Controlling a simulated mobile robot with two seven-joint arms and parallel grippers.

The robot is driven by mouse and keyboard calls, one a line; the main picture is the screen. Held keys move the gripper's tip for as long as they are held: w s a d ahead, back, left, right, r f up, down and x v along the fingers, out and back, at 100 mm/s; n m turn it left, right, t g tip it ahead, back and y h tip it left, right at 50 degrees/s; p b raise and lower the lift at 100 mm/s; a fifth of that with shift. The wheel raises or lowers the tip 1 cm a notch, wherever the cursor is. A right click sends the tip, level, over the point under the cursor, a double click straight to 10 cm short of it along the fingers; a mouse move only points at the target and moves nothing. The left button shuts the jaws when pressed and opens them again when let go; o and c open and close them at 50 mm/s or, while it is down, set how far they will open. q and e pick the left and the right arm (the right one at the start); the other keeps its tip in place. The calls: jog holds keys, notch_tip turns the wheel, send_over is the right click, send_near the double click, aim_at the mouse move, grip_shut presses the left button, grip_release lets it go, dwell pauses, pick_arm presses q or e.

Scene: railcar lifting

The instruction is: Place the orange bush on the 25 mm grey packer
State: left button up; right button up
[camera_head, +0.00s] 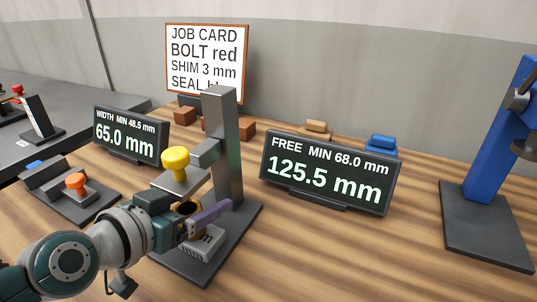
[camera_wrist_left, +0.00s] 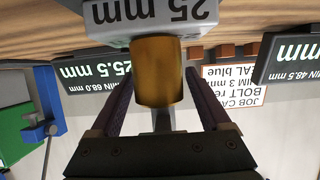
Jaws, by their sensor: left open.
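The orange bush (camera_wrist_left: 158,72) is a dull orange-brown cylinder in the left wrist view, where the picture is upside down. Its end meets the grey packer (camera_wrist_left: 150,22) marked 25 mm; the bush appears to stand on it. My left gripper (camera_wrist_left: 158,92) is open, with one finger on each side of the bush and a visible gap to both. In the head view the bush (camera_head: 187,207) is partly hidden by my left gripper (camera_head: 197,214) and its purplish finger. The grey packer (camera_head: 204,245) lies below on the gauge's dark base. My right gripper is not in view.
The steel gauge post (camera_head: 225,140) rises behind the gripper, with a yellow knob (camera_head: 175,158) above it. A display (camera_head: 328,172) reads 125.5 mm and another (camera_head: 131,135) 65.0 mm. A fixture with an orange knob (camera_head: 76,181) stands left. The wooden bench is clear front right.

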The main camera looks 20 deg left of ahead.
pick_arm(q)
jog(key=shift+r, duration=0.1)
jog(key=shift+r+p, duration=0.35)
jog(key=shift+p, duration=0.1)
jog(key=d+p+v, duration=0.1)
jog(key=p+v, duration=0.1)
jog(key=v, duration=0.9)
jog(key=s+d+m+g+h, duration=0.25)
jog(key=s+d+g, duration=0.25)
jog(key=d, duration=0.3)
jog(key=s+a+r+n+g+y, duration=0.1)
jog(key=s+a+g+y, duration=0.1)
jog(key=s, duration=0.5)
jog(key=g+y, duration=0.1)
jog(key=g, duration=0.1)
jog(key=shift+s+g, duration=0.35)
jog(key=shift+g, duration=0.05)
